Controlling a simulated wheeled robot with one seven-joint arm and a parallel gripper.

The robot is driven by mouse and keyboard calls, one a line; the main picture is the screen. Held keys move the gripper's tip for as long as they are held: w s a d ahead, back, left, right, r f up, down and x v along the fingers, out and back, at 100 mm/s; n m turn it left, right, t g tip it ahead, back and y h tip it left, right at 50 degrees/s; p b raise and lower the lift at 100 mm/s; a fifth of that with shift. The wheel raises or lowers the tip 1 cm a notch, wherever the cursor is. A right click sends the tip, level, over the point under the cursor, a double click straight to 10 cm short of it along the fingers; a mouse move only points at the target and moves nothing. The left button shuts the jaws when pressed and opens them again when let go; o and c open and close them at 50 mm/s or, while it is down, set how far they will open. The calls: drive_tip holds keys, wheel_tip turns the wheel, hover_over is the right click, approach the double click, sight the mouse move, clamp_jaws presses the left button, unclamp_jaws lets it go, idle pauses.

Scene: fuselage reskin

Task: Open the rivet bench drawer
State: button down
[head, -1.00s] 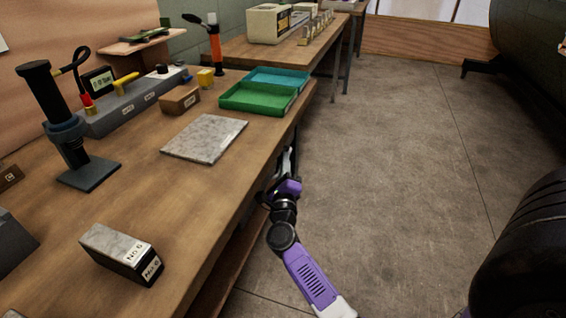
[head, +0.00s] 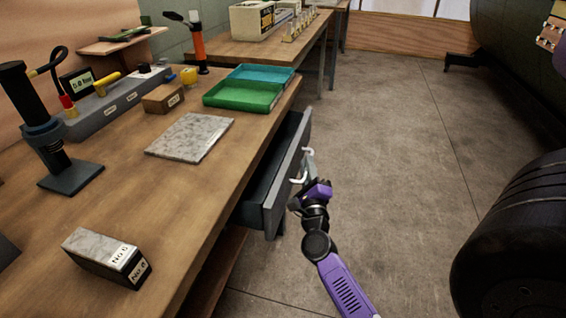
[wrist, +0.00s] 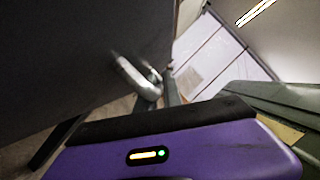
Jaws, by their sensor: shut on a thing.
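The dark grey drawer (head: 268,209) is pulled partway out from under the wooden rivet bench (head: 165,208) in the head view. Its front panel faces the aisle, and a pale bar handle (head: 293,181) sits on that panel. My gripper (head: 306,170) is at the handle and is shut on it. In the wrist view the metal handle (wrist: 136,75) stands out from the dark drawer front (wrist: 75,60), above the purple gripper body. The fingertips are small in the head view and partly hidden in the wrist view. The visible drawer interior looks dark.
On the bench are green and blue trays (head: 243,96), a grey stone plate (head: 190,137), a block labelled No.6 (head: 106,257) and a black stand tool (head: 45,140). A large black tyre (head: 515,240) stands at right. The floor between is clear.

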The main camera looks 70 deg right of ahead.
drive_tip(key=s+d+b, duration=0.1)
drive_tip(key=s+b, duration=0.3)
drive_tip(key=s, duration=0.9)
drive_tip(key=c, duration=1.8)
unclamp_jaws()
drive_tip(key=shift+o, duration=0.2)
drive_tip(key=v, duration=0.8)
drive_tip(key=shift+b, duration=0.4)
